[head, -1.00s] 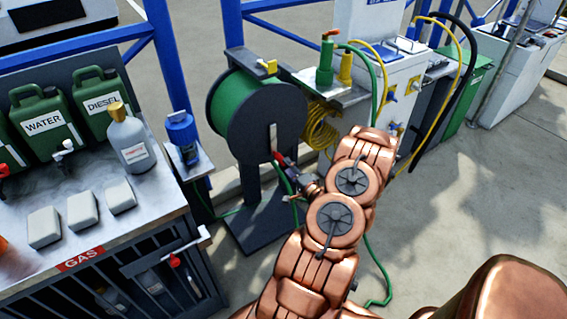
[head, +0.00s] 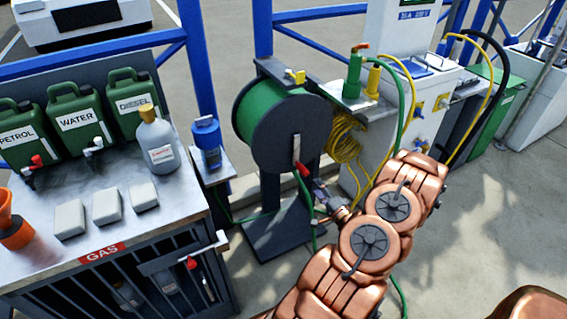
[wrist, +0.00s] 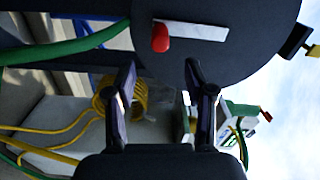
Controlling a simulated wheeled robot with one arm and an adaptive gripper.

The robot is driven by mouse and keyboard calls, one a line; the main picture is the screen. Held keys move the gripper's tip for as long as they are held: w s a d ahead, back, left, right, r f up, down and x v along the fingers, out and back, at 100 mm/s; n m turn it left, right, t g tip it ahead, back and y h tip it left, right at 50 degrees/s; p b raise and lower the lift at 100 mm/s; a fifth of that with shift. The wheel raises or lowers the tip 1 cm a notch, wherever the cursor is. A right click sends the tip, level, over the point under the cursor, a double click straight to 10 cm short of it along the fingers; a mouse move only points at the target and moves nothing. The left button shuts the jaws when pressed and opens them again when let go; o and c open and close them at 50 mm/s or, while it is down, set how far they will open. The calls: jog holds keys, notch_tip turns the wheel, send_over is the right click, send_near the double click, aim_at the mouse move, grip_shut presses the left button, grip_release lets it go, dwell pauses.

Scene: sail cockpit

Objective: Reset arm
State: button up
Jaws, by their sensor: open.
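My gripper (wrist: 158,95) is open and empty in the wrist view, with its two dark fingers apart. In the head view my gripper (head: 318,192) is small and partly hidden by my copper arm, close to the hose reel's crank. The hose reel (head: 287,135) has a dark disc and a green hose, and its disc (wrist: 225,50) fills the top of the wrist view. Its crank has a pale bar and a red knob (wrist: 160,37), which lies beyond the fingertips, apart from them. The red knob (head: 302,170) hangs low on the disc in the head view.
A workbench (head: 180,222) with green jerrycans (head: 76,120) stands at left. A white pedestal (head: 405,95) with yellow and green hoses stands behind the arm. A coiled yellow hose (head: 346,138) hangs beside the reel. Open concrete floor (head: 490,225) lies at right.

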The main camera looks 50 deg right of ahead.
jog(key=w+a+n+g+y, duration=0.2)
jog(key=w+n+g+y, duration=0.3)
jog(key=w+n, duration=0.4)
jog(key=w+a+r+n+g+h, duration=0.2)
jog(key=w+a+r+g, duration=0.15)
jog(key=r, duration=0.25)
jog(key=s+a+r+n+g, duration=0.25)
jog(key=a+r, duration=0.25)
jog(key=a, duration=0.3)
jog(key=s+a+r+n+g, duration=0.1)
jog(key=a+r+g, duration=0.25)
jog(key=a, duration=0.45)
jog(key=s+a+r+n+g+y, duration=0.25)
jog(key=s+a+r, duration=0.25)
jog(key=s+a, duration=0.7)
jog(key=s+a+r+n+g+y, duration=0.2)
jog(key=s+a+r+n, duration=0.25)
jog(key=s+a, duration=0.8)
jog(key=a+p+v, duration=0.2)
jog(key=p+v, duration=1.2)
jog(key=v, duration=0.3)
jog(key=shift+a+t+p, duration=0.15)
jog(key=shift+t+p, duration=0.15)
jog(key=shift+t, duration=0.1)
